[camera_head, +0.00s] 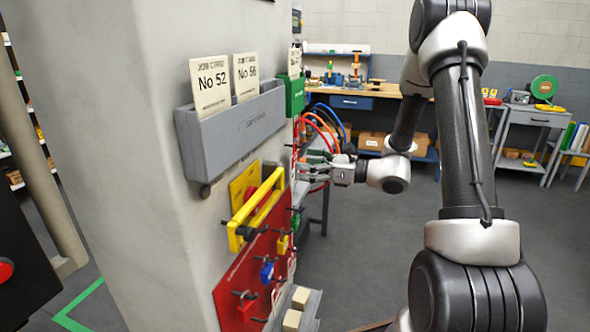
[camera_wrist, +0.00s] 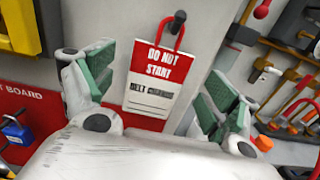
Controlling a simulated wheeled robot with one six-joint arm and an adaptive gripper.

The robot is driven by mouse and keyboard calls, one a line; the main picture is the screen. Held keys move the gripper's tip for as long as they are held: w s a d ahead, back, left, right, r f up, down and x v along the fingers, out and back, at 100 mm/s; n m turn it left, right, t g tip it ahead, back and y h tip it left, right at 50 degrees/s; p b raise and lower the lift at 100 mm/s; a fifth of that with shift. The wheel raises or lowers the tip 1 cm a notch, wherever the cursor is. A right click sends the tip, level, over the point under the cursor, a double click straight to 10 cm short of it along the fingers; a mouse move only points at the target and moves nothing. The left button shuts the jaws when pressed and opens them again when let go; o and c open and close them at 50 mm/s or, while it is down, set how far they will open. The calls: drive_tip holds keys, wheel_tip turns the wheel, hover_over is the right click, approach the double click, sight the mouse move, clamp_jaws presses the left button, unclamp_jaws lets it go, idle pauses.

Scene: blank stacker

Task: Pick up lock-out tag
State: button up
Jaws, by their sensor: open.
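The lock-out tag (camera_wrist: 152,90) is a red and white card printed "DO NOT START" and "BELT CHANGE". It hangs upright by a red loop from a dark peg (camera_wrist: 178,18) on the pale wall in the wrist view. My gripper (camera_wrist: 156,88) is open, with one green-padded finger on each side of the tag and a gap showing on both sides. The tag's lower edge is close above my gripper's body. In the head view my gripper (camera_head: 318,167) is beside the pillar's right face; the tag cannot be made out clearly there.
A red board (camera_head: 232,289) with a blue padlock (camera_head: 267,271) and a yellow bar (camera_head: 255,212) are on the pillar. Above is a grey card holder (camera_head: 228,131).

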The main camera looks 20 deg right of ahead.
sight(295, 161)
drive_tip(key=x, duration=0.3)
drive_tip(key=shift+w+a, duration=0.1)
drive_tip(key=shift+a, duration=0.15)
drive_tip(key=c, duration=1.1)
drive_tip(key=shift+r, duration=0.2)
drive_tip(key=v, duration=1.8)
drive_tip(key=shift+r, duration=0.5)
